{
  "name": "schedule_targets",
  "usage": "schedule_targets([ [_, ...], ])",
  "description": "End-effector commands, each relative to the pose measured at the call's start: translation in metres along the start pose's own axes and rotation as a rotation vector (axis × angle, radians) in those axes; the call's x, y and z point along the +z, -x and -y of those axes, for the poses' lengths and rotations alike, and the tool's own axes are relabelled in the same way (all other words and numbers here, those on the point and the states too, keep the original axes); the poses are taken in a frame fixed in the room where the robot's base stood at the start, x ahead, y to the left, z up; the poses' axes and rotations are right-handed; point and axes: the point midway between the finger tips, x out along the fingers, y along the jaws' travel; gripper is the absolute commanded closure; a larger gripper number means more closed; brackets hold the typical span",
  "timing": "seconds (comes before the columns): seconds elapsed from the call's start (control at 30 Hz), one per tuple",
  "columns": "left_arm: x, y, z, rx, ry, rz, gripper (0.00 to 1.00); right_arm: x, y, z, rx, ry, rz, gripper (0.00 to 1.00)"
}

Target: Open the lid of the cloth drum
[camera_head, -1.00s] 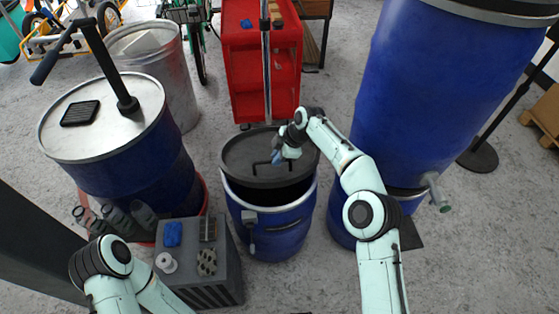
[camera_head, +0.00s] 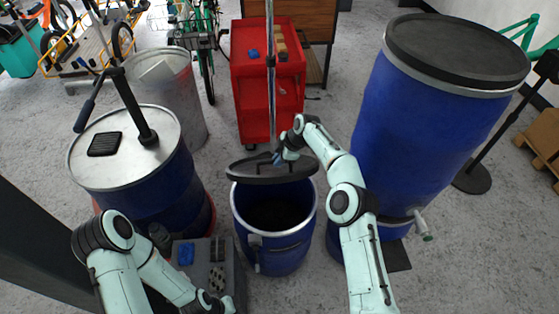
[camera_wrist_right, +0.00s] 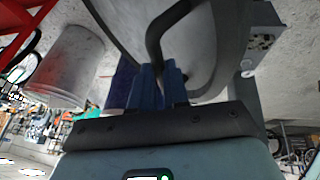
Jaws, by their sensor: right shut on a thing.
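The cloth drum (camera_head: 285,252) is the small blue drum in the middle, its mouth showing open and dark inside. Its grey lid (camera_head: 244,172) is tilted up at the far side of the rim. My right gripper (camera_head: 277,158) is shut on the lid's handle; the wrist view shows the blue fingers (camera_wrist_right: 160,88) closed around the dark bent handle (camera_wrist_right: 155,42). Whether the lid still touches the rim at the back is unclear. My left gripper (camera_head: 215,303) is low at the bottom edge, in front of the grey box; its fingertips do not show clearly.
A blue drum with a metal top and pump (camera_head: 130,165) stands left, a tall blue drum (camera_head: 405,135) right. A red cart (camera_head: 268,100) stands behind the lid. A grey box (camera_head: 233,262) with small items is at front left.

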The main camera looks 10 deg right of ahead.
Motion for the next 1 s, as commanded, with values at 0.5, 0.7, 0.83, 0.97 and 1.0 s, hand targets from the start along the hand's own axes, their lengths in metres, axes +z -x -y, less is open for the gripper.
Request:
schedule_targets([
  [0.5, -0.0012, 0.0012, -0.0008, 0.000, 0.000, -0.001, 1.00, 0.0083, -0.0069, 0.0002, 0.002, -0.004, 0.013, 0.72],
  [0.7, -0.0017, 0.0015, -0.0011, 0.001, -0.001, -0.002, 1.00, 0.0050, -0.0043, -0.0012, 0.005, -0.003, 0.008, 0.60],
  [0.83, -0.0018, 0.0015, -0.0011, 0.001, -0.001, -0.002, 1.00, 0.0034, -0.0034, -0.0015, 0.006, -0.003, 0.005, 0.60],
  [0.97, -0.0018, 0.0016, -0.0012, 0.001, -0.001, -0.002, 1.00, 0.0024, -0.0027, -0.0018, 0.006, -0.002, 0.004, 0.60],
  [1.0, -0.0018, 0.0017, -0.0012, 0.001, -0.001, -0.002, 1.00, 0.0022, -0.0025, -0.0019, 0.006, -0.002, 0.003, 0.60],
])
